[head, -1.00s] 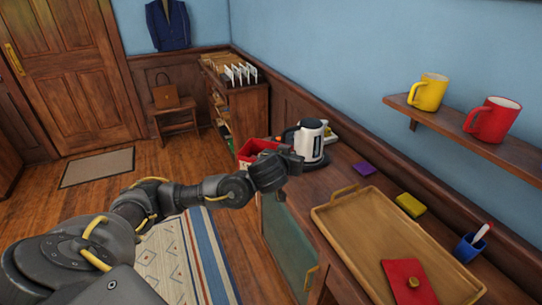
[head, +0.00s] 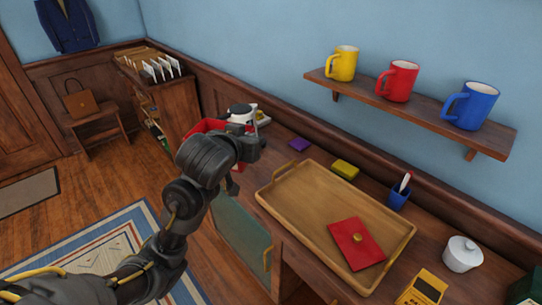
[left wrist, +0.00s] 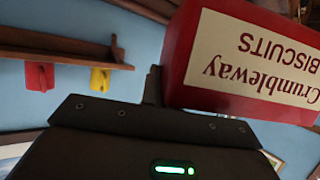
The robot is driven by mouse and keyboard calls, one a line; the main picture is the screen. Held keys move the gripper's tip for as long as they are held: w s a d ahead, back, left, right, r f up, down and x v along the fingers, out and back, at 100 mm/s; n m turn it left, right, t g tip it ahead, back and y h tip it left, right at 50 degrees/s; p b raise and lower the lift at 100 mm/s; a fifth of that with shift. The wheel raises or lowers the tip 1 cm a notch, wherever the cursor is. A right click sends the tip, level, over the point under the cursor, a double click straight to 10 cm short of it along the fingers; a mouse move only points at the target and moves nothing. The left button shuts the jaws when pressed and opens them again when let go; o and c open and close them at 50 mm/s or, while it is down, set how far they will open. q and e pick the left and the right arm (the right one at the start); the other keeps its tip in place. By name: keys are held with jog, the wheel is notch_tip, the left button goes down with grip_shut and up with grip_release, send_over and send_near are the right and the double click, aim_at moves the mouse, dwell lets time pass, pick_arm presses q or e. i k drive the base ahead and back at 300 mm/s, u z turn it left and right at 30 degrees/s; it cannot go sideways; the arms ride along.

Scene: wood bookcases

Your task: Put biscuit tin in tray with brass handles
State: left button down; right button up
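The biscuit tin (left wrist: 245,60) is red with a cream label reading "Crumbleway BISCUITS". It fills the upper right of the left wrist view, against a dark finger of my left gripper (head: 248,148). That gripper appears shut on it; the other finger is hidden. In the head view the tin (head: 205,127) shows as red patches behind my left gripper, mostly covered, left of the tray. The tray with brass handles (head: 300,195) is a shallow wooden tray on the cabinet top, with a handle at its far left end. My right gripper is in no view.
A red envelope (head: 357,243) lies in the tray's right part; its left part is bare. A kettle (head: 240,113), purple block (head: 299,144), yellow block (head: 345,169), blue pen cup (head: 399,196), white jar (head: 462,254) and yellow calculator (head: 422,288) surround it. A mug shelf (head: 400,105) hangs above.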

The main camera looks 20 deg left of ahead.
aim_at(307, 196)
jog(key=u, duration=1.1)
jog(key=k, duration=1.4)
jog(key=z, duration=1.55)
jog(key=i, duration=1.05)
jog(key=z, duration=0.05)
